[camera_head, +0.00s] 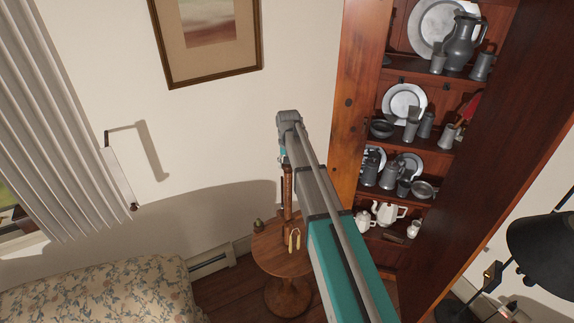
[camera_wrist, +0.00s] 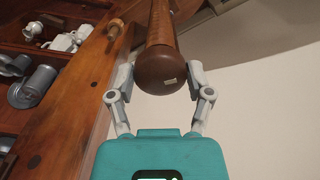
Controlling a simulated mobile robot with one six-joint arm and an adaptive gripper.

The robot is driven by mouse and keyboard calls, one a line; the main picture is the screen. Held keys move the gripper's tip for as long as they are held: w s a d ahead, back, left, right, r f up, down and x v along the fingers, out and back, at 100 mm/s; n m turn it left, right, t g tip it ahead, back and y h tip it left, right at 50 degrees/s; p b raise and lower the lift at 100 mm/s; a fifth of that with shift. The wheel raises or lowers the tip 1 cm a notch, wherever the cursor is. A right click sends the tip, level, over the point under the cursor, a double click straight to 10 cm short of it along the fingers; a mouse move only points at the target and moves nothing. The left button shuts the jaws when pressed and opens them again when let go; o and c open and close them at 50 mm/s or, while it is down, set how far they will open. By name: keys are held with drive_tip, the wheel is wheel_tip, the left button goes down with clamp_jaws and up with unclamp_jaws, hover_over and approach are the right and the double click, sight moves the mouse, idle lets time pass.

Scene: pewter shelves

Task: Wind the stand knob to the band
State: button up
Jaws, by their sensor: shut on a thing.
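The stand knob (camera_wrist: 158,72) is a round brown wooden ball at the end of a wooden post (camera_wrist: 161,22) in the wrist view. A small pale mark shows on the knob's face. My gripper (camera_wrist: 160,78) has one finger on each side of the knob and is shut on it. In the head view the stand's post (camera_head: 287,190) rises from a small round wooden table (camera_head: 270,262), and my gripper (camera_head: 285,150) is at its upper part, where my arm hides the knob. I cannot make out a band clearly.
A tall wooden cabinet (camera_head: 358,110) with pewter and white ware stands close on the right. A small green thing (camera_head: 258,226) and a yellowish looped thing (camera_head: 294,239) are on the table. A floral sofa (camera_head: 110,292) is at lower left, and a black lamp (camera_head: 545,250) at lower right.

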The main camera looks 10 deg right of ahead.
drive_tip(key=n, duration=0.4)
drive_tip(key=shift+n, duration=2.3)
drive_tip(key=o, duration=1.1)
drive_tip(key=shift+o, duration=0.2)
